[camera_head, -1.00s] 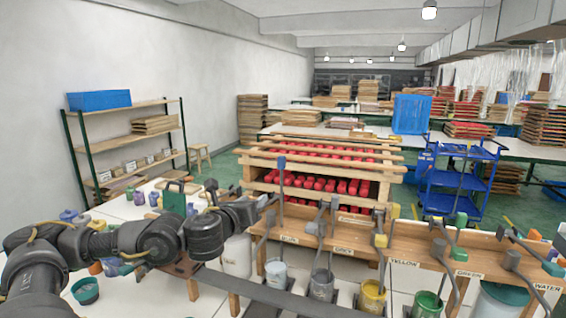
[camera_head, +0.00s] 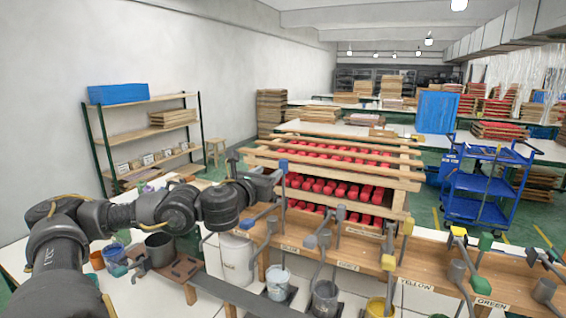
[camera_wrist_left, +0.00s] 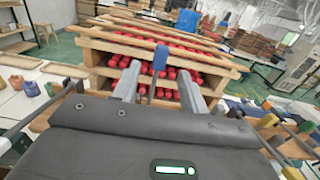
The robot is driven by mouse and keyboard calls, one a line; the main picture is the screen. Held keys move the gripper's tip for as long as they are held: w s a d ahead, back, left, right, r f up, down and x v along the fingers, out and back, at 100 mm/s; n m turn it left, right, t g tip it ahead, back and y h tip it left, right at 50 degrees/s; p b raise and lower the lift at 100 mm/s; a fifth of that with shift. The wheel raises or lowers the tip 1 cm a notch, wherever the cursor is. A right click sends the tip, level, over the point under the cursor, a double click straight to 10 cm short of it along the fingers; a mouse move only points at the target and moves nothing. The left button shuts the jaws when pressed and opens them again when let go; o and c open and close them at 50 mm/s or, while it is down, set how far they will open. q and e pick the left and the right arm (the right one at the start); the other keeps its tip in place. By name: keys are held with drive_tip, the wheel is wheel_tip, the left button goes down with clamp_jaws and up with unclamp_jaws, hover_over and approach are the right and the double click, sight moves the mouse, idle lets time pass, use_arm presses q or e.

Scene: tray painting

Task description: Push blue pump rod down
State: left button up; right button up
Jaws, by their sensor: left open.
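The blue pump rod has a blue handle (camera_head: 283,165) on top and stands upright at the bench behind the label reading BLUE. My left gripper (camera_head: 272,178) is at the rod, just below the handle's top. In the left wrist view the open fingers (camera_wrist_left: 159,72) are on either side of the blue handle (camera_wrist_left: 160,56), and I cannot tell whether they touch it. The lower rod is partly hidden by my gripper. A bucket with pale blue paint (camera_head: 277,283) stands below. My right gripper is not in view.
The pump bench (camera_head: 377,258) runs to the right with grey, yellow and green pump levers. A wooden rack (camera_head: 398,203) of red items stands close behind. A white bucket (camera_head: 236,262) and a grey pot (camera_head: 160,248) are near my arm. A blue cart (camera_head: 478,190) is at the right.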

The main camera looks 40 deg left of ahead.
sight(281, 164)
use_arm(q)
drive_tip(key=p+x, duration=0.1)
drive_tip(key=x, duration=0.2)
drive_tip(key=shift+w+d+r, duration=0.1)
drive_tip(key=shift+w, duration=0.2)
drive_tip(key=p+x, duration=0.1)
drive_tip(key=x, duration=0.4)
drive_tip(key=shift+w+p, duration=0.2)
drive_tip(key=shift+p, duration=0.15)
drive_tip(key=shift+w+a, duration=0.3)
drive_tip(key=shift+w, duration=0.15)
drive_tip(key=shift+w+f, duration=0.1)
drive_tip(key=shift+f, duration=0.15)
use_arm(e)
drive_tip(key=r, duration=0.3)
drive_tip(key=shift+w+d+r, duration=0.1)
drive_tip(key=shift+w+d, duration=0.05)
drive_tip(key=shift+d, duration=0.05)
use_arm(q)
clamp_jaws()
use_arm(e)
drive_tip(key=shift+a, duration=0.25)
